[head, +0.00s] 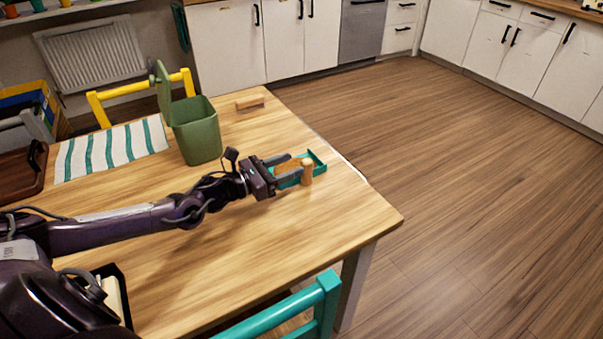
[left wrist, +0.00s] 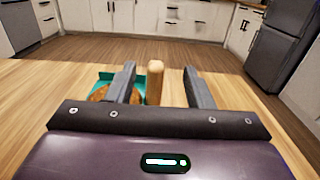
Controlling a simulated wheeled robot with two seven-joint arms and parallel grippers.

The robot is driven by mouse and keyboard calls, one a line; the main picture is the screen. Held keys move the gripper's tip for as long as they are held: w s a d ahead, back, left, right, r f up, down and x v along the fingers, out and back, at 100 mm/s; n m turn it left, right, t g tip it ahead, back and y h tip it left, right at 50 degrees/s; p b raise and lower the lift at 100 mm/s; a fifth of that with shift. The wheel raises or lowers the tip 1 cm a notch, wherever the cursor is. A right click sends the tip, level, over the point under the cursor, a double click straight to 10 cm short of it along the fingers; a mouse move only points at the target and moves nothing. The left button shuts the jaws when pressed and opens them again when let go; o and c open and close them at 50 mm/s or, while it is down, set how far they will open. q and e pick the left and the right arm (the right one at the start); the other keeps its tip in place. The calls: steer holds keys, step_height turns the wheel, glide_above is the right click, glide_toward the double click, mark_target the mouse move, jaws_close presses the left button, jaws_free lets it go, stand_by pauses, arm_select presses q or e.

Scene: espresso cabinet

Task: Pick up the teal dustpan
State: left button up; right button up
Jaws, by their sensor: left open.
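The teal dustpan (head: 318,161) lies on the wooden table near its right edge, with a light wooden handle (head: 307,171) standing up at its near side. Some brown stuff (head: 283,166) shows in the pan, partly hidden by my fingers. My left gripper (head: 291,168) is open over the dustpan. In the left wrist view, the handle (left wrist: 155,82) stands between the two fingers of the left gripper (left wrist: 160,85), nearer the left finger. The teal pan (left wrist: 103,79) shows behind the left finger. I cannot tell whether the fingers touch the handle. My right gripper is not in view.
A green bin (head: 197,131) with its lid up stands on the table behind my left arm. A wooden block-like brush (head: 250,102) lies beyond it. A striped cloth (head: 110,148) and a brown tray (head: 22,170) lie left. A teal chair (head: 290,310) stands at the near edge.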

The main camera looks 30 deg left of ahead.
arm_select(q)
steer(key=shift+w+a+f, duration=0.1)
steer(key=shift+w+f, duration=0.15)
steer(key=shift+f, duration=0.2)
steer(key=shift+w, duration=0.35)
steer(key=shift+x, duration=1.2)
steer(key=shift+d+x, duration=0.2)
steer(key=shift+x, duration=2.2)
steer(key=shift+s+f, duration=0.1)
steer(key=shift+s, duration=0.05)
jaws_close()
